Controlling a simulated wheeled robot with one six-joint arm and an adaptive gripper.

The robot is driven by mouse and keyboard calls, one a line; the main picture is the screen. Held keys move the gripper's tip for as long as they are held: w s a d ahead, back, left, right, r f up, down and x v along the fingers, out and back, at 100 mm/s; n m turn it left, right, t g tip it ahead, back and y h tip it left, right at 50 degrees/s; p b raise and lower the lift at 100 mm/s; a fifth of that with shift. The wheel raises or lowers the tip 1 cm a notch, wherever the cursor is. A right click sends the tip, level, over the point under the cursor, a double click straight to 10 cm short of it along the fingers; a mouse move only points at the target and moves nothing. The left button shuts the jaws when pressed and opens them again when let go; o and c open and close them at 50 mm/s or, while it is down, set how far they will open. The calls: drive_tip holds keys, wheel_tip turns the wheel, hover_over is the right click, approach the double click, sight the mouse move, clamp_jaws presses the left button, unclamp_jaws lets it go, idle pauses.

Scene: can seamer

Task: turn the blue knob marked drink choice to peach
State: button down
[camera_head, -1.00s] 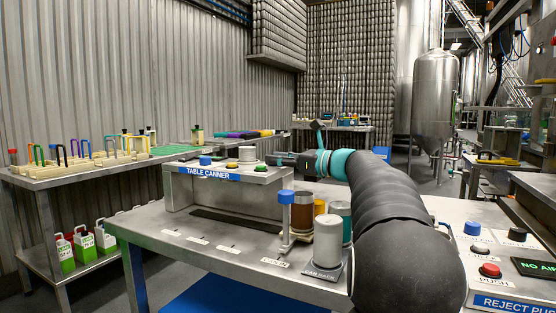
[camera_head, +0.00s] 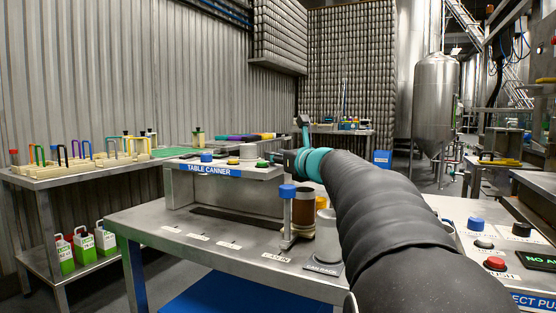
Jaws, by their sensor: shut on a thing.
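A blue knob (camera_head: 207,157) stands on the raised deck of the table canner, above its blue name strip. A second blue knob (camera_head: 476,224) is on the control panel at the right. I cannot read a drink choice or peach marking at either one. My gripper (camera_head: 274,157) is at the right end of the canner's deck, right of the first blue knob and apart from it. Its dark fingers are small and partly hidden by my teal wrist. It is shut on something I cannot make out.
On the canner's deck are a white round part (camera_head: 248,154), a yellow button (camera_head: 233,162) and a green button (camera_head: 262,164). A blue-topped post (camera_head: 287,191), a brown cylinder (camera_head: 303,211) and a pale can (camera_head: 328,238) stand below. A red push button (camera_head: 495,264) is right.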

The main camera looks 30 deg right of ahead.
drive_tip(key=shift+m+h, duration=0.3)
drive_tip(key=shift+h, duration=0.2)
drive_tip(key=c, duration=0.8)
unclamp_jaws()
drive_tip(key=s, duration=1.2)
drive_tip(key=shift+d, duration=0.4)
